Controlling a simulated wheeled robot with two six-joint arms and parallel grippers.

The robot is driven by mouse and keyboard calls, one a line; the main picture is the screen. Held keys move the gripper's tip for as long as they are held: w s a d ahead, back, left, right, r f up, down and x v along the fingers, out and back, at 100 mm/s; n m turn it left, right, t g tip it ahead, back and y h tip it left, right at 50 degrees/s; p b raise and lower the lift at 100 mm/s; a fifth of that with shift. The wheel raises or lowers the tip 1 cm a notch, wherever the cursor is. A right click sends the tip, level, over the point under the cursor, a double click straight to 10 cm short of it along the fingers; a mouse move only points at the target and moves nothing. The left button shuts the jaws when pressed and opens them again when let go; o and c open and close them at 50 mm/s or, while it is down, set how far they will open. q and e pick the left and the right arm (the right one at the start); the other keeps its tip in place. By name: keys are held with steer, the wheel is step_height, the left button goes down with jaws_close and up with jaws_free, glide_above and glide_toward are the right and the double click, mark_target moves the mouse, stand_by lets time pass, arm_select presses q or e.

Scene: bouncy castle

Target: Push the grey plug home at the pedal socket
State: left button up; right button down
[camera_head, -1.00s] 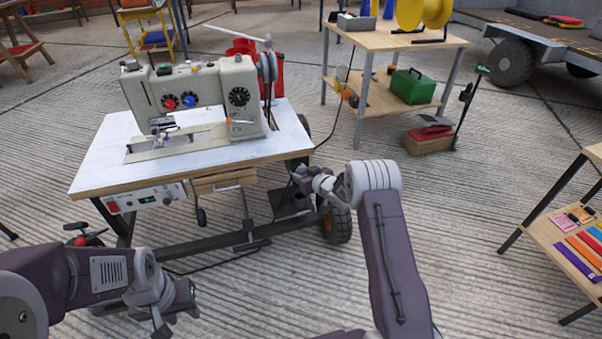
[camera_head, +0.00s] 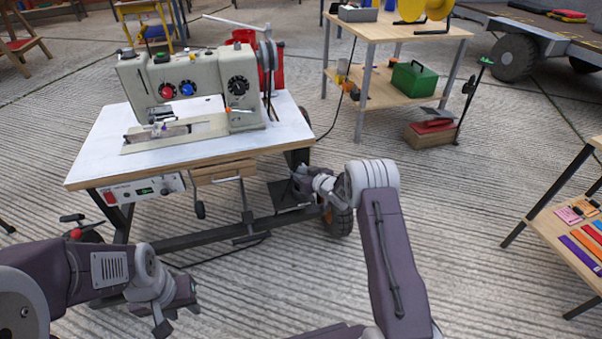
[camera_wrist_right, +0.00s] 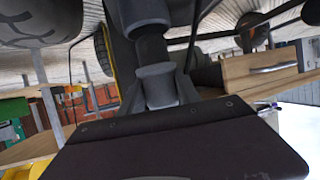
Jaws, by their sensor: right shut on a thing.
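The sewing machine (camera_head: 190,88) stands on a white-topped table (camera_head: 92,150). My right gripper (camera_head: 300,178) is low at the table's right end, by a dark box (camera_head: 283,194) under the top. In the right wrist view my right gripper (camera_wrist_right: 158,92) is shut on a grey cylindrical piece (camera_wrist_right: 155,72), seemingly the grey plug. A dark round part (camera_wrist_right: 142,14) lies straight beyond it. I cannot tell how deep the plug sits, and the pedal socket is not clearly visible. My left gripper (camera_head: 177,318) is empty with its fingers apart, at the lower left.
A wheel (camera_head: 338,218) and the table frame are close to my right gripper. A wooden drawer (camera_head: 222,172) hangs under the top. A shelf bench (camera_head: 385,32) with a green toolbox (camera_head: 412,82) stands behind right.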

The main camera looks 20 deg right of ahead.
steer(key=shift+p, duration=0.4)
steer(key=shift+f+b, duration=0.95)
steer(key=shift+f, duration=0.95)
stand_by(1.4)
steer(key=shift+f, duration=0.15)
steer(key=c, duration=0.8)
jaws_free()
steer(key=shift+s+d+r+p, duration=0.1)
steer(key=shift+s+r+p, duration=0.15)
steer(key=shift+p, duration=0.1)
steer(key=b+v, duration=0.1)
steer(key=v, duration=0.7)
steer(key=shift+s, duration=0.2)
